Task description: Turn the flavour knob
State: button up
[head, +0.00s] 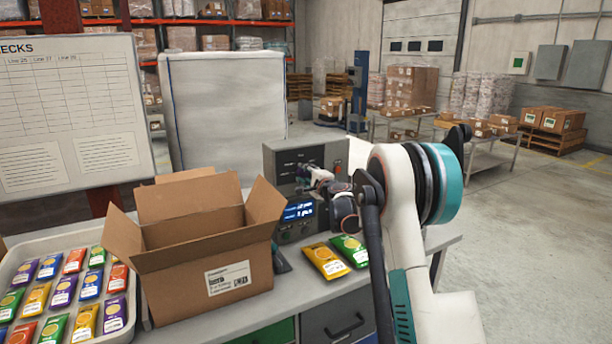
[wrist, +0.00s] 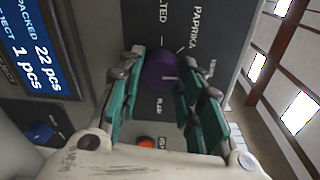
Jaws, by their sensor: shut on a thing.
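The flavour knob (wrist: 160,70) is a round purple knob with a pale pointer line on a dark panel, seen in the wrist view. Printed labels such as "PAPRIKA" and "PLAIN" stand around it. My gripper (wrist: 165,88) has its teal fingers on both sides of the knob and is shut on it. In the head view my gripper (head: 303,182) is at the front of the grey machine (head: 283,160), and the knob is hidden there by the gripper and arm. The pointer's exact setting is hard to read.
A blue display (wrist: 35,50) and a blue button (wrist: 40,132) lie beside the knob panel; an orange button (wrist: 145,142) is below the knob. An open cardboard box (head: 190,275) stands left of the machine, near a tray (head: 133,295) of colourful packets. Two packets (head: 337,256) lie in front.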

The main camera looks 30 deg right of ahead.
jog(key=o, duration=1.1)
jog(key=shift+d, duration=0.1)
jog(key=s, duration=1.2)
jog(key=shift+a+r, duration=0.2)
jog(key=shift+r, duration=0.15)
